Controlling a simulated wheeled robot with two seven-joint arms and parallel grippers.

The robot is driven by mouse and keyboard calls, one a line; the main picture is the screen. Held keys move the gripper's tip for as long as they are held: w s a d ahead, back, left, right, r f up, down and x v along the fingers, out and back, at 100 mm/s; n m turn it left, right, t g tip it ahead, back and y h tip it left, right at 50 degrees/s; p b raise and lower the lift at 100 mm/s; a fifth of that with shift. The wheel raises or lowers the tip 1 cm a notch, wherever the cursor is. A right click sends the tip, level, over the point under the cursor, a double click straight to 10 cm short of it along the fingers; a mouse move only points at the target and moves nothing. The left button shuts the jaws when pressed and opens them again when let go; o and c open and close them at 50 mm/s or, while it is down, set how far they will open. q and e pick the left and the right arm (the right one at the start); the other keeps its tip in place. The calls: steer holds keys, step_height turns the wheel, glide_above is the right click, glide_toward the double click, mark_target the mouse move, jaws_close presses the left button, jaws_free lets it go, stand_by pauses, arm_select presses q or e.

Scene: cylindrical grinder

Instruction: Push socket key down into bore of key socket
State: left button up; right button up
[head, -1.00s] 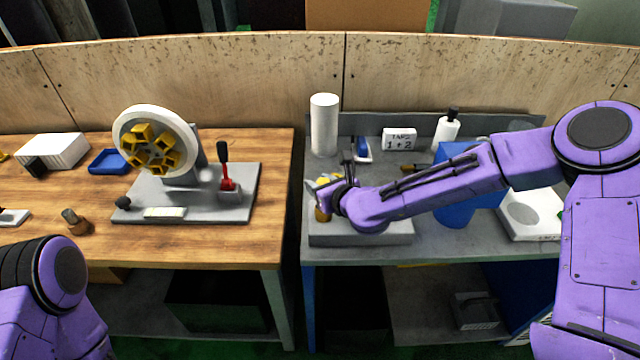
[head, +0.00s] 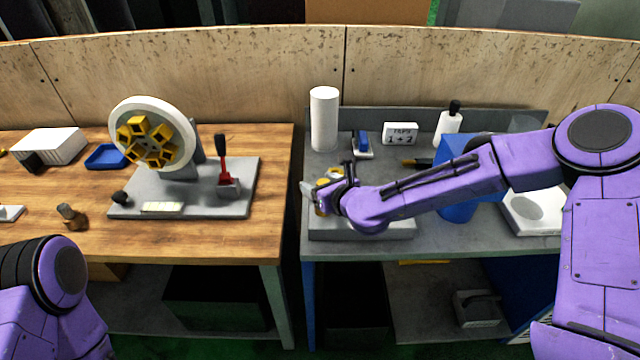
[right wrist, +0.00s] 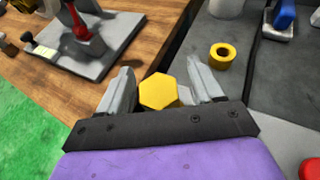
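The socket key appears to be the yellow hexagonal piece (right wrist: 160,92) between my right gripper's fingers in the right wrist view. The right gripper (right wrist: 160,80) seems closed on its sides. The key's lower end and any bore beneath are hidden. A yellow ring with a dark round hole (right wrist: 222,54) stands apart, beyond and right of the key; I cannot tell whether it is the key socket. My left gripper is out of view.
A white cylinder (head: 324,120) stands behind the block, with a small blue item (head: 361,145) beside it. A blue container (head: 455,190) is right, near my forearm. A gap separates this bench from the wooden table (head: 235,238) and its wheel fixture (head: 155,135).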

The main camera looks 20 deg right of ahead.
steer(key=b+v, duration=0.1)
steer(key=v, duration=0.9)
steer(key=shift+s, duration=0.3)
steer(key=shift+r, duration=0.1)
